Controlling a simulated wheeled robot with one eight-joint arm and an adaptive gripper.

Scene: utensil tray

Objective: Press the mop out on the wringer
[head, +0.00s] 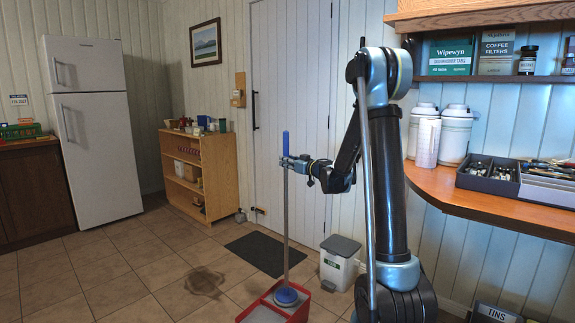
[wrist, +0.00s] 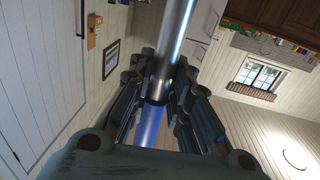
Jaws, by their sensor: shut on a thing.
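The mop has a grey pole (head: 286,215) with a blue grip (head: 285,143) at the top and a round blue head (head: 286,296) at the bottom. It stands about upright. Its head is at the red bucket (head: 300,313); I cannot tell how firmly it rests there. The wringer is not clearly told apart from the bucket, which the frame's lower edge cuts off. My gripper (head: 288,162) is shut around the pole just below the blue grip. In the wrist view the pole (wrist: 173,40) runs between the fingers of my gripper (wrist: 157,90).
A dark puddle (head: 202,281) lies on the tiles left of the bucket. A dark mat (head: 268,252) lies behind it. A white bin (head: 339,265) stands to the right. A wooden shelf (head: 196,172) and a fridge (head: 95,150) stand at the back left. A counter (head: 490,215) juts in at right.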

